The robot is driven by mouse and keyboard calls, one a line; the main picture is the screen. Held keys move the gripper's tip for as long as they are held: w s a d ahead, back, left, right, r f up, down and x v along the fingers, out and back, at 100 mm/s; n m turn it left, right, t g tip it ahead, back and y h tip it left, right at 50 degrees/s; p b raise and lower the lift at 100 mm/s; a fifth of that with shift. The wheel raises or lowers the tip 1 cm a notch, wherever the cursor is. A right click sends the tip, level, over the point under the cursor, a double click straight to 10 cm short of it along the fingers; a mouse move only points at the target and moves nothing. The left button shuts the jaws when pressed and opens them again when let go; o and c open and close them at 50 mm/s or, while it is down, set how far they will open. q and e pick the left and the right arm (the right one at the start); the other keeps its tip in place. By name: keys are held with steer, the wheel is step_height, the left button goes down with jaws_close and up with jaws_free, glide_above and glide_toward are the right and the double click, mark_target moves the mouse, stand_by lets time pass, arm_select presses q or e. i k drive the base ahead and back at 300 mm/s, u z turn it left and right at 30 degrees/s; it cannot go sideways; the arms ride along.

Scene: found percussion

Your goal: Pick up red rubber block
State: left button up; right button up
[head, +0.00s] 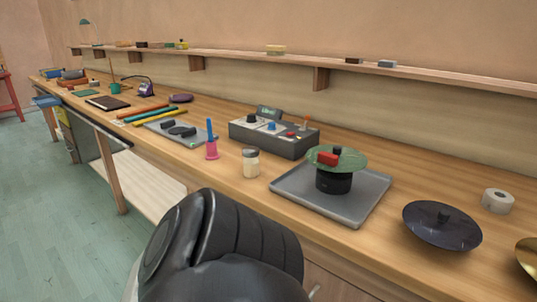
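A small red block (328,159), which looks like the red rubber block, lies on a green round disc (348,163). A dark knob (337,150) stands beside it at the middle of the disc. The disc sits on a black cylinder (333,182) in a grey tray (290,193) on the bench. Neither of my grippers shows in the head view. A large black rounded part, apparently of my own arm, fills the bottom middle and hides the bench's front edge there.
Left of the tray stand a jar (251,164), a pink cup (211,149) with a blue stick, and a grey control box (274,137). A dark dish (442,225) and a tape roll (498,201) lie to the right. A shelf (240,55) runs above the wooden bench.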

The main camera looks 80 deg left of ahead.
mark_target(330, 159)
steer(key=u, duration=2.4)
